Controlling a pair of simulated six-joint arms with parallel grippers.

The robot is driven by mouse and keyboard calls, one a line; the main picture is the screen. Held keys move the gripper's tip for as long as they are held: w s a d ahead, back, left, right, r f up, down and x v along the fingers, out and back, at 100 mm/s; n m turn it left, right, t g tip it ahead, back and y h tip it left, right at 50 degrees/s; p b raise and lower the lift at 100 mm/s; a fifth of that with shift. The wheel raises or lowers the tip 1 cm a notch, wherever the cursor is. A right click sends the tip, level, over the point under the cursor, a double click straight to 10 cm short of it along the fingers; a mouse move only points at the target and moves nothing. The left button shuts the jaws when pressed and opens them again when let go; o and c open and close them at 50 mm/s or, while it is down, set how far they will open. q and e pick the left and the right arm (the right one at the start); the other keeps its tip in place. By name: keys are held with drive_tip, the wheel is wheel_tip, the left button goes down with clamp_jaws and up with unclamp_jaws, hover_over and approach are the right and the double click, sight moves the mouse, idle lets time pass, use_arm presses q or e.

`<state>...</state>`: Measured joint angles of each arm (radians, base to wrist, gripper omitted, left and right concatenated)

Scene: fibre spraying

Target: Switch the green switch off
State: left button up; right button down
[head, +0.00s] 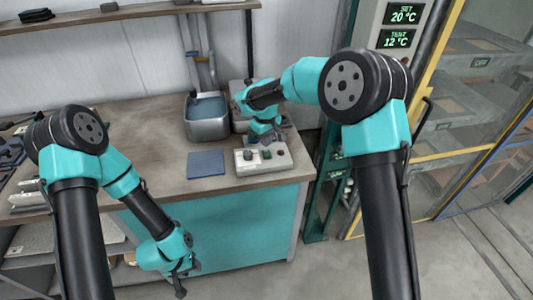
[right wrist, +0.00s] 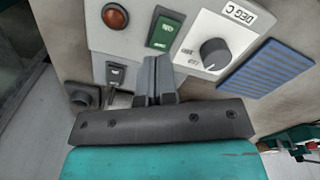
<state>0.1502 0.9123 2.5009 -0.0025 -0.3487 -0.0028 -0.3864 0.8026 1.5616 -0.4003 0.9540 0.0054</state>
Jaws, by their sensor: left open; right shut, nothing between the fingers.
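The green switch (right wrist: 163,33) is a rocker on the top of a pale control box (head: 264,163), between a red round button (right wrist: 115,16) and a black knob (right wrist: 213,52). I cannot tell which way the rocker is tipped. My right gripper (right wrist: 157,62) is shut and empty, its fingertips close below the green switch in the right wrist view. I cannot tell whether they touch the box. In the head view the right gripper (head: 267,138) hangs over the back of the box. My left gripper (head: 180,282) is open and empty, low in front of the bench.
A blue ridged pad (head: 206,163) lies left of the box. A metal basin (head: 207,118) with blue liquid is behind it. A smaller dark switch (right wrist: 116,73) is on the box's other face. A display panel (head: 400,25) and yellow-framed cage stand right.

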sight(266, 151)
drive_tip(key=shift+r, duration=2)
